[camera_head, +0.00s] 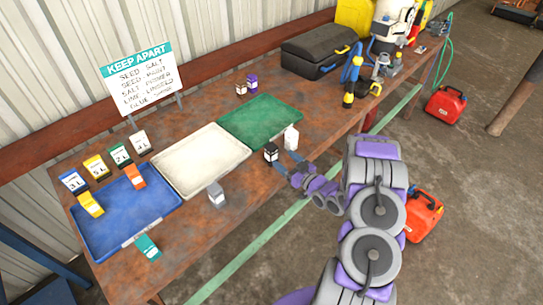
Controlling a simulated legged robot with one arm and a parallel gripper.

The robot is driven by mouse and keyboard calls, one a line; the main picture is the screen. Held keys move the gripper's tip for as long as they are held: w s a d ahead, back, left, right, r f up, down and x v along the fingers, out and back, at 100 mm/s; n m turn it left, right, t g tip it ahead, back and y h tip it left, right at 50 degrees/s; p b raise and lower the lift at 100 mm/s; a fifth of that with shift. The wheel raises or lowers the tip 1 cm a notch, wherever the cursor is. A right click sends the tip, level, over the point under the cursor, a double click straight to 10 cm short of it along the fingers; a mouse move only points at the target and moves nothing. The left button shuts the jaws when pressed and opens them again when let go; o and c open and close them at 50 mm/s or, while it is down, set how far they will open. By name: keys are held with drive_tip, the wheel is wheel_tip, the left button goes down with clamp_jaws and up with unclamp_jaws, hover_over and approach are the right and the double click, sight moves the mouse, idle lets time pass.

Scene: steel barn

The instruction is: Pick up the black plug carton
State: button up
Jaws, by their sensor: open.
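A small black carton with a white label (271,155) stands on the rusty workbench, just in front of the green tray and right of the white tray. I take it for the black plug carton, though its print is too small to read. My gripper (286,161) is open and low over the bench, reaching in from the right. Its blue fingertips are close to the carton's right side. I cannot tell whether they touch it or reach around it.
A white container (291,138) stands close beside the fingers. The green tray (260,121), white tray (200,160) and blue tray (122,215) lie along the bench. A grey carton (215,194) stands front left. Several coloured cartons surround the blue tray. A KEEP APART sign (141,77) stands behind.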

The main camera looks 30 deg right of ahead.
sight(275, 153)
drive_tip(key=shift+x, duration=1)
drive_tip(key=x, duration=0.2)
drive_tip(key=a+b+x, duration=0.1)
drive_tip(key=x, duration=0.2)
drive_tip(key=shift+s, duration=0.15)
drive_tip(key=shift+w, duration=0.45)
drive_tip(key=c, duration=1.1)
drive_tip(key=shift+o, duration=0.2)
drive_tip(key=shift+r, duration=0.15)
